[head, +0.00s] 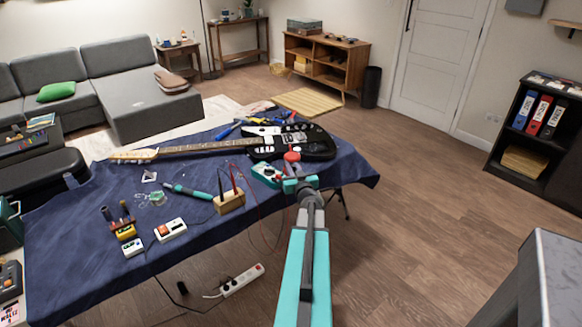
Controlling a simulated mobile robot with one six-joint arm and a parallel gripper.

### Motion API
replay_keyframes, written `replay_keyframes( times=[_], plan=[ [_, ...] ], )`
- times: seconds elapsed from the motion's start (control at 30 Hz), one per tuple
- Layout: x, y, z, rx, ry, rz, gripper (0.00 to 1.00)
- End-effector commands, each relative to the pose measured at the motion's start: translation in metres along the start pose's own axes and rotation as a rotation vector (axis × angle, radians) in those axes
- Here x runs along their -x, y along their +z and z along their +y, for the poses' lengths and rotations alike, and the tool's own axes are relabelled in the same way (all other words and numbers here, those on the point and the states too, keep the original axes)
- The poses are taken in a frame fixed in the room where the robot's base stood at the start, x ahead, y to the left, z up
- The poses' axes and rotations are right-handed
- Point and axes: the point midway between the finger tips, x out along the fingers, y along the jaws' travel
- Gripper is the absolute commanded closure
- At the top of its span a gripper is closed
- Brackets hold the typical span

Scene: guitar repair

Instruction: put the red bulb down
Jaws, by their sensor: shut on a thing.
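The red bulb (291,157) is at the tip of my gripper (293,177), over the right part of the blue-covered table (120,255). My gripper is shut on the bulb. The bulb shows against the near edge of the black guitar body (315,148). I cannot tell from this one view how high the bulb is or whether it touches anything. My teal arm reaches up to it from the bottom of the picture and hides part of the table's right side.
A teal meter (266,173) lies just left of my gripper. A wooden block with probes (229,201), a soldering iron (187,191) and small boxes (171,229) stand further left. Pliers and tools lie behind the guitar. A power strip (243,279) lies on the floor.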

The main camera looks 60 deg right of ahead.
Motion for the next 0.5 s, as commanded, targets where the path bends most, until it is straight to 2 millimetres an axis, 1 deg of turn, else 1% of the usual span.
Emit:
replay_keyframes(
  times=[0.23, 0.27, 0.33, 0.37, 0.5],
  plan=[
    [-0.0001, 0.0028, 0.0000, 0.000, 0.000, 0.001, 1.00],
    [0.0000, 0.0029, 0.0001, 0.000, 0.000, 0.000, 0.83],
    [0.0000, 0.0026, 0.0001, 0.000, 0.000, 0.000, 0.71],
    [0.0000, 0.0027, 0.0001, 0.000, 0.000, 0.000, 0.68],
    [0.0000, 0.0027, 0.0001, 0.000, 0.000, 0.000, 0.68]
  ],
)
